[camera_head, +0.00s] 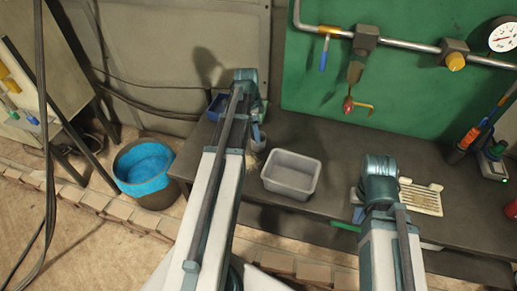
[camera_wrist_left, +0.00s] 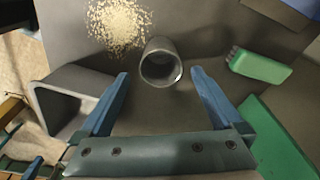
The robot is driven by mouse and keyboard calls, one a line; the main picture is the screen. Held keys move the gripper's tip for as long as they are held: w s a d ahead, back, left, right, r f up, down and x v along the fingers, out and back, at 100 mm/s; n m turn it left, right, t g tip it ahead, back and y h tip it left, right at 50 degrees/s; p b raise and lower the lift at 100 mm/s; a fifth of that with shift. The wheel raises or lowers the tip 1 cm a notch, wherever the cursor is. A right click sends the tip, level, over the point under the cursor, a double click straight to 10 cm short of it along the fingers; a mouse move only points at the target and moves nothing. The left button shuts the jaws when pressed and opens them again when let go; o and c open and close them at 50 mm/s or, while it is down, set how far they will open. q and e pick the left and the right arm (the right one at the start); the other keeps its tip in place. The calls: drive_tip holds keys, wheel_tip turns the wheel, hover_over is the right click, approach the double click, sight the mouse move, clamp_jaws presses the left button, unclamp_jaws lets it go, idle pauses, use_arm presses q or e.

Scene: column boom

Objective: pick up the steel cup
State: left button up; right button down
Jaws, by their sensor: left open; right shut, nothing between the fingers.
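The steel cup (camera_wrist_left: 160,64) is a small grey cylinder on the dark bench. The left wrist view shows its round open mouth. In the head view the cup (camera_head: 259,143) is small and partly hidden beside my left arm. My left gripper (camera_wrist_left: 159,74) is open, with one blue finger on each side of the cup's near end. I cannot tell whether either finger touches it. My right gripper (camera_head: 357,207) is shut and empty, low over the bench at the right, mostly hidden by its own arm.
A grey plastic bin (camera_head: 291,174) stands right of the cup in the head view. A pile of pale granules (camera_wrist_left: 118,24) and a green brush (camera_wrist_left: 260,66) lie near the cup. A cream slotted tray (camera_head: 421,197) is at the right. A blue-lined bucket (camera_head: 145,165) stands on the floor.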

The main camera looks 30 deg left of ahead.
use_arm(q)
drive_tip(key=shift+w+d+f+b, duration=0.15)
drive_tip(key=shift+f+b, duration=1)
drive_tip(key=shift+f, duration=0.2)
drive_tip(key=shift+w+d+f+b, duration=0.1)
drive_tip(key=shift+d+f+b, duration=0.05)
drive_tip(key=shift+f+b, duration=1.15)
drive_tip(key=shift+w+d+f+b, duration=0.15)
drive_tip(key=shift+f+b, duration=0.9)
drive_tip(key=shift+f, duration=0.35)
drive_tip(key=shift+r, duration=0.1)
use_arm(e)
wheel_tip(320, 180, down, 8)
use_arm(q)
drive_tip(key=c, duration=1.4)
drive_tip(key=shift+r, duration=0.15)
use_arm(e)
drive_tip(key=shift+r, duration=0.2)
